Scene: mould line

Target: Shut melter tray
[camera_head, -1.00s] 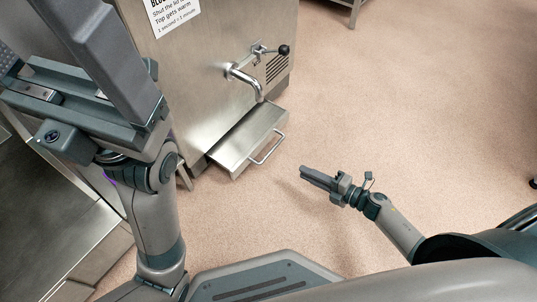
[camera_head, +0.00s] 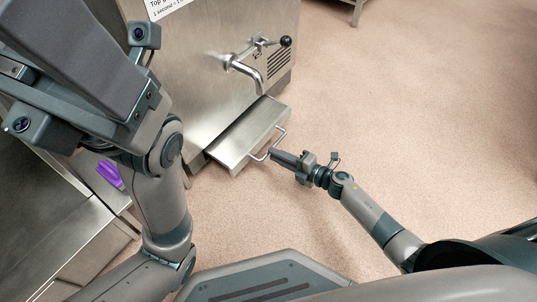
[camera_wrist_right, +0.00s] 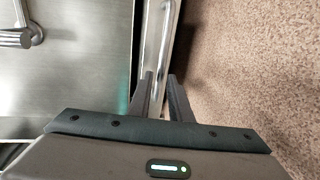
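The melter tray (camera_head: 238,145) is a flat steel drawer sticking out low from the front of the steel melter (camera_head: 205,75). Its bar handle (camera_head: 277,143) is on the right side, and the handle also shows in the right wrist view (camera_wrist_right: 155,45). My right gripper (camera_head: 272,154) is at the near end of the handle. In the right wrist view its two fingers (camera_wrist_right: 162,85) are apart, with the bar in line with the gap; I cannot tell whether they touch it. My left arm fills the upper left of the head view; its finger gap cannot be made out.
A tap with a black-knobbed lever (camera_head: 250,65) juts out above the tray. A steel counter (camera_head: 70,245) with a purple item (camera_head: 108,174) on it stands at the left. The speckled floor (camera_head: 400,110) right of the tray is clear.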

